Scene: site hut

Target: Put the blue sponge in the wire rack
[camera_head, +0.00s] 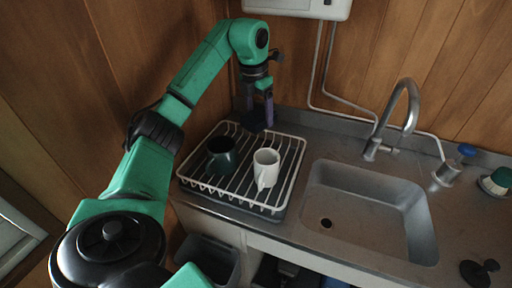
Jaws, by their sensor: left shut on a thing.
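The white wire rack (188,182) stands on the counter left of the sink. My left gripper (260,108) points down over the rack's back edge. It is shut on a dark blue block, the blue sponge (253,120). The sponge is small and in shadow here; it appears to be at or just above the back of the rack, and I cannot tell whether it touches the wires. My right gripper is not in view.
A dark green mug (222,155) and a white mug (266,168) stand in the rack. The sink (365,205) and tap (400,115) are to the right. A blue-topped container (452,166) stands at the far right. The rack's back middle looks free.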

